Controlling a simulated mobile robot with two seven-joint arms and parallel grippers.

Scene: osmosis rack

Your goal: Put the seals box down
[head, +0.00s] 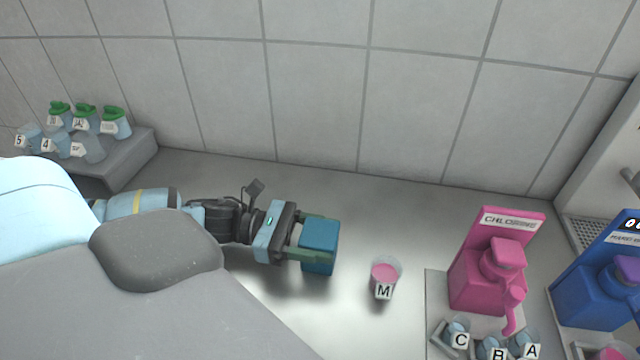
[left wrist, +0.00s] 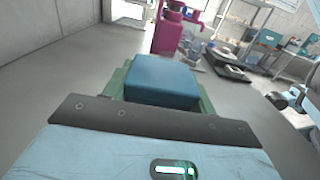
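The seals box is a small teal-blue box (head: 320,236). My left gripper (head: 310,245) has its green fingers on either side of it in the head view. In the left wrist view the blue box (left wrist: 162,80) sits between the fingers, and the gripper is shut on it. The box is over the grey counter (head: 300,305), left of the cup marked M. I cannot tell whether its underside touches the counter.
A cup of pink liquid marked M (head: 384,275) stands just right of the box. A pink chlorine dispenser (head: 490,270) and a blue dispenser (head: 605,280) stand further right, with cups marked C, B and A in front. A grey stand (head: 125,165) with several cups is at the left.

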